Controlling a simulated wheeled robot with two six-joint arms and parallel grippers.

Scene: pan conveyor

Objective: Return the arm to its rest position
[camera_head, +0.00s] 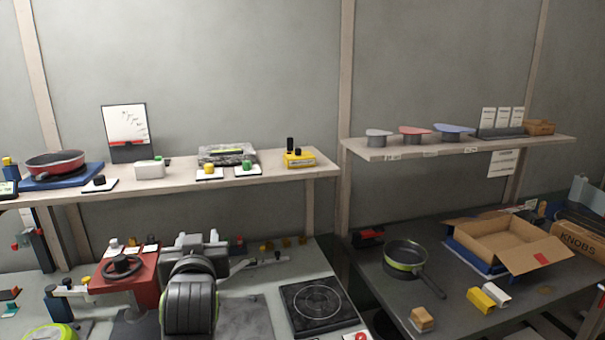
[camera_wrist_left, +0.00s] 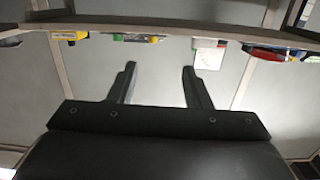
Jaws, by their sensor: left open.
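My left gripper shows in the left wrist view (camera_wrist_left: 159,70). Its two dark fingers stand apart with nothing between them, and only grey wall shows behind the gap. The wrist picture is upside down, with the shelf and its items along its top edge. In the head view a dark rounded shape (camera_head: 190,300) stands at the bottom centre, in front of the grey bench. It may be part of my arm, but I cannot make out gripper fingers there. My right gripper is in neither view.
The left shelf (camera_head: 225,181) holds a red pan (camera_head: 55,163), a framed chart (camera_head: 125,127) and small knobs. A red fixture with a handwheel (camera_head: 122,265) stands at bench left. A black hot plate (camera_head: 317,300) is right of it. The right table holds a pan (camera_head: 405,257) and an open carton (camera_head: 500,242).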

